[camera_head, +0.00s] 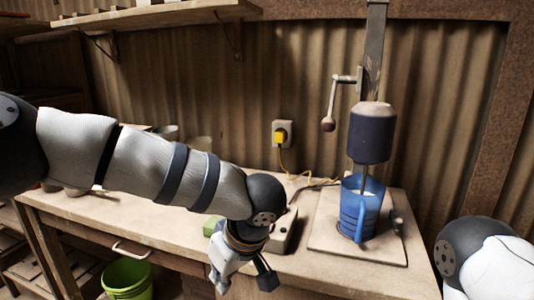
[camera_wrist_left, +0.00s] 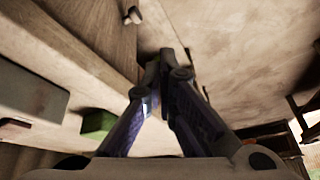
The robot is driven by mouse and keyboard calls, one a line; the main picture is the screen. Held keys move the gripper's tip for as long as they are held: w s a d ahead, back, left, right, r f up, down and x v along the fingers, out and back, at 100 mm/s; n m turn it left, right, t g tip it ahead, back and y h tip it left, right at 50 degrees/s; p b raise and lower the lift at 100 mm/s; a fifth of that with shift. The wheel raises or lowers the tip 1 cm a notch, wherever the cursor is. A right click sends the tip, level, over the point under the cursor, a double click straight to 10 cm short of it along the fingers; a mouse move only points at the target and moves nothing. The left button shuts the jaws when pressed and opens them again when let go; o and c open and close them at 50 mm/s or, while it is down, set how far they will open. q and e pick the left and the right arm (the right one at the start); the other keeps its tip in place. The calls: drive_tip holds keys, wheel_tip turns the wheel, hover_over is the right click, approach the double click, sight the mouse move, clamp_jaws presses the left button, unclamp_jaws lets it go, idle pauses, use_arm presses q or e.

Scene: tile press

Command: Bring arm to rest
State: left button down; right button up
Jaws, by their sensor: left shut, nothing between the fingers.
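My left arm comes in from the left in the head view and reaches over the workbench (camera_head: 90,208). Its wrist bends down near the bench's front edge, and the left gripper (camera_head: 267,279) is small and partly hidden there. In the left wrist view the fingers of the left gripper (camera_wrist_left: 160,58) meet at the tips, shut and empty. Part of my right arm shows at the lower right of the head view; its gripper is out of the picture.
The press (camera_head: 371,135) stands right of the left wrist, with a blue jug (camera_head: 352,215) under it. A green bucket (camera_head: 128,280) stands below the bench.

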use_arm(q)
drive_tip(key=s+a+f+m+t+h, duration=0.1)
drive_tip(key=s+a+f+m, duration=0.25)
drive_tip(key=f, duration=0.65)
drive_tip(key=s+a+f+m+t, duration=0.15)
drive_tip(key=s+a+f, duration=0.35)
drive_tip(key=f, duration=0.5)
drive_tip(key=s+a+f+m+g+h, duration=0.1)
drive_tip(key=s+a+f+g, duration=0.1)
drive_tip(key=s, duration=1.2)
drive_tip(key=s+a+f+m+g+h, duration=0.1)
drive_tip(key=s+g, duration=0.4)
drive_tip(key=s, duration=0.8)
drive_tip(key=a+m, duration=0.1)
drive_tip(key=a, duration=0.1)
drive_tip(key=shift+s+a+f+m+h, duration=0.3)
drive_tip(key=shift+s+a+f+h, duration=0.05)
drive_tip(key=shift+s+f+h, duration=0.05)
use_arm(e)
drive_tip(key=shift+w, duration=0.15)
